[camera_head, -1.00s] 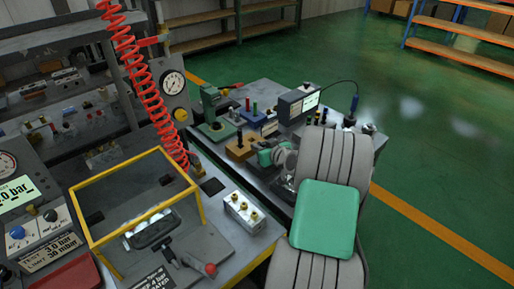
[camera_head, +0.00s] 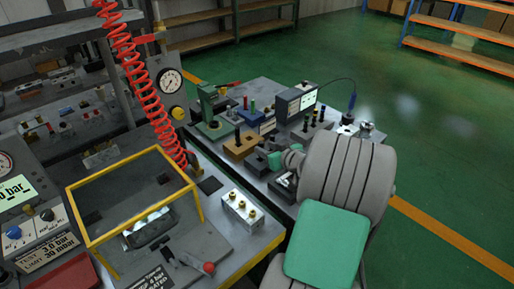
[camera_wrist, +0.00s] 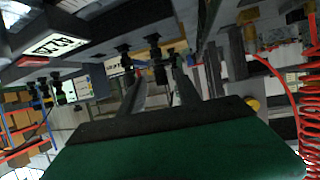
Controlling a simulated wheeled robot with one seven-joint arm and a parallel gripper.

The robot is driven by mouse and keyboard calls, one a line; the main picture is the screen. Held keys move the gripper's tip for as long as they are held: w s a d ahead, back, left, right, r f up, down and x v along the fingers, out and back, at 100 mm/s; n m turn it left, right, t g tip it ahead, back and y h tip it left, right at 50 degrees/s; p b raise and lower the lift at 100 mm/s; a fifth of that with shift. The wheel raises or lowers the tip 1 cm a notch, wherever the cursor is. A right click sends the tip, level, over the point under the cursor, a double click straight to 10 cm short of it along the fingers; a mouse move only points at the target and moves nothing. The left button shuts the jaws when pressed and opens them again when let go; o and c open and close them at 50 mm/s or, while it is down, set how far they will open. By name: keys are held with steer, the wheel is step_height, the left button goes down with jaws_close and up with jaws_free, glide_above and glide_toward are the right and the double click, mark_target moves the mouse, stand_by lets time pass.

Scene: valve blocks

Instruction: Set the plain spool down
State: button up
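A tan block (camera_head: 240,147) sits on the far bench, and a dark spool (camera_head: 238,134) stands upright at it. I cannot tell from its look whether this is the plain spool. My gripper (camera_head: 260,149) is just right of the block, at the end of my grey and teal arm; its fingers are small and partly hidden in the head view. In the wrist view my gripper (camera_wrist: 158,80) shows two fingers spread apart. A dark spool-like piece (camera_wrist: 157,66) appears between and beyond them, with clear gaps at its sides. The wrist view looks upside down.
A blue block (camera_head: 248,117) with red and green pieces and a green press (camera_head: 212,125) stand behind. A meter with a screen (camera_head: 299,101) and a dark rack (camera_head: 312,132) with several pins are close to my arm. A valve block (camera_head: 242,212) and yellow frame (camera_head: 130,167) stand nearer.

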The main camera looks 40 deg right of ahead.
steer(key=v, duration=0.5)
steer(key=s+a+f+n+g+y, duration=0.1)
steer(key=a+g, duration=0.2)
steer(key=a, duration=0.7)
steer(key=s+a+f+n+g+y, duration=0.15)
steer(key=a+g, duration=0.25)
steer(key=a, duration=0.7)
steer(key=s+a+r+m+g+h, duration=0.1)
steer(key=s+a+g, duration=0.2)
steer(key=s+a, duration=0.4)
steer(key=s, duration=0.4)
steer(key=shift+a+g+h, duration=0.3)
steer(key=shift+a+h, duration=0.05)
steer(key=shift+a, duration=0.05)
